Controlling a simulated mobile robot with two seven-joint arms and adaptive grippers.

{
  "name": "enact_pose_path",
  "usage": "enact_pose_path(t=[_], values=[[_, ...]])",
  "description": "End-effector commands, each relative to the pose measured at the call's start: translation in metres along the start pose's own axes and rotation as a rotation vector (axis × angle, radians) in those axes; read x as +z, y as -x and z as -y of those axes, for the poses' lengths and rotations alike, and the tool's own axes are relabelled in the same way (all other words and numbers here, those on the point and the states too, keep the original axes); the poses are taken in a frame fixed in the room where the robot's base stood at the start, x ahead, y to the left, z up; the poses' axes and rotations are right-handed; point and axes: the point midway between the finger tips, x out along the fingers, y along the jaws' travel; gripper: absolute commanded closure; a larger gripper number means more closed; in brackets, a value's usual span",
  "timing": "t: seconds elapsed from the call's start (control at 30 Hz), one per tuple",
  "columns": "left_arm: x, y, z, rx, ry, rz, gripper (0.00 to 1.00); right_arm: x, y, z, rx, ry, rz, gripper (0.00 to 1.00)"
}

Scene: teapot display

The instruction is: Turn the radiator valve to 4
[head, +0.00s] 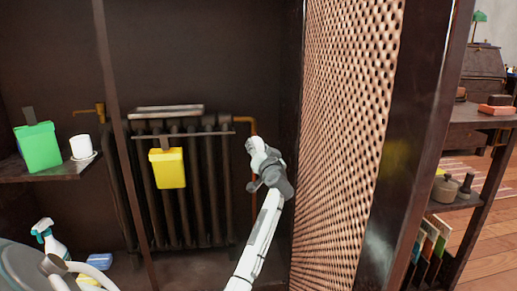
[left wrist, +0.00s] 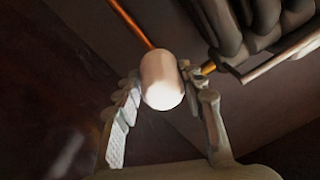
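The radiator valve (left wrist: 163,78) shows in the left wrist view as a pale, rounded cylinder at the end of a copper pipe. In the head view its place is largely covered by my gripper and I cannot make it out clearly. My left gripper (head: 262,160) is at the right end of the dark radiator (head: 205,190), below the bend of the copper pipe (head: 254,125). In the left wrist view the left gripper (left wrist: 164,84) has one finger at each side of the valve, closed against it. The valve's number marks cannot be read. My right gripper is not in view.
A perforated panel (head: 345,130) stands close on the right of my arm. A yellow container (head: 168,168) hangs on the radiator's front. A shelf (head: 40,174) at left holds a green container (head: 38,147) and a white cup (head: 81,147). A spray bottle (head: 50,241) stands lower left.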

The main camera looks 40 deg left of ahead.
Motion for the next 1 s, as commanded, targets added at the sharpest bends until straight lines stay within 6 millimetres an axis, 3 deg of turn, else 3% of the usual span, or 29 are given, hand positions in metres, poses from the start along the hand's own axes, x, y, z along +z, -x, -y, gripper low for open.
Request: enact_pose_path(t=[0.03,0.17,0.5,1.0], values=[[-0.001,0.000,0.000,0.000,0.000,-0.002,0.54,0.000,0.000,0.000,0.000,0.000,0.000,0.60],[-0.001,0.000,0.000,0.000,0.000,-0.002,0.39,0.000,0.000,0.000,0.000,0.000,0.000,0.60],[0.000,0.004,-0.001,0.001,-0.001,-0.001,0.39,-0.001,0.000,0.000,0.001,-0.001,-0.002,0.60],[0.000,0.072,0.000,0.001,0.000,-0.001,0.39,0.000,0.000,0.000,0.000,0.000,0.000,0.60]])
